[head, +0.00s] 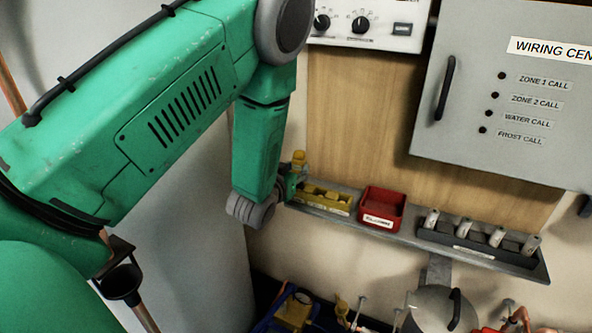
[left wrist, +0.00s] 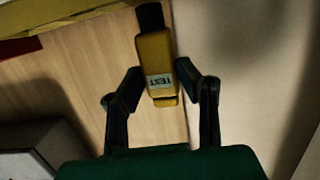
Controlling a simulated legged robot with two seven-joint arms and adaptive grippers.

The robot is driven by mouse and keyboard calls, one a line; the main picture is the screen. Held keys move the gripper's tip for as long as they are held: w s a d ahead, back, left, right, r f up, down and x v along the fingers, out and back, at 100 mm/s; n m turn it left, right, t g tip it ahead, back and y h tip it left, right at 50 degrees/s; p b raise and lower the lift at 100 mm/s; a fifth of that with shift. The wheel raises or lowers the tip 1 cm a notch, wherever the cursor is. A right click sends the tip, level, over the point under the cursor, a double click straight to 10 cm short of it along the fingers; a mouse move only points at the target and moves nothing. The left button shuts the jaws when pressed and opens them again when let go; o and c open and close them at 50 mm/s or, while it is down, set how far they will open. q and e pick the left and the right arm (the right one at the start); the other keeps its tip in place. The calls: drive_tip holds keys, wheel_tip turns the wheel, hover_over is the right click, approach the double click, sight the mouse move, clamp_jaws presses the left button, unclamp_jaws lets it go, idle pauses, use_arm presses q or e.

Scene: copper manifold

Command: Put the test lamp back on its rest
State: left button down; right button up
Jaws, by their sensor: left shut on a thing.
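The test lamp (left wrist: 157,67) is yellow with a white TEST label and a dark end, seen in the left wrist view. My left gripper (left wrist: 160,80) is shut on it, one finger on each side. In the head view the lamp (head: 299,158) shows as a small yellow piece at my left gripper (head: 293,178), at the left end of the wall shelf. A yellow holder with recesses (head: 327,199) sits on the shelf just right of the gripper. I cannot tell whether it is the lamp's rest, or whether the lamp touches anything. My right gripper is not in view.
On the shelf (head: 405,236) stand a red bin (head: 382,208) and a dark rack (head: 470,247) with several pale cylinders. A grey wiring cabinet (head: 500,100) hangs above. Below are a metal vessel (head: 435,312) and a cluttered blue tray (head: 270,322).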

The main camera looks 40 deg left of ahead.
use_arm(q)
drive_tip(key=shift+f+b, duration=0.7)
drive_tip(key=shift+f, duration=0.25)
drive_tip(key=c, duration=1.1)
unclamp_jaws()
drive_tip(key=shift+o, duration=0.2)
drive_tip(key=v, duration=1.2)
drive_tip(key=shift+f, duration=0.2)
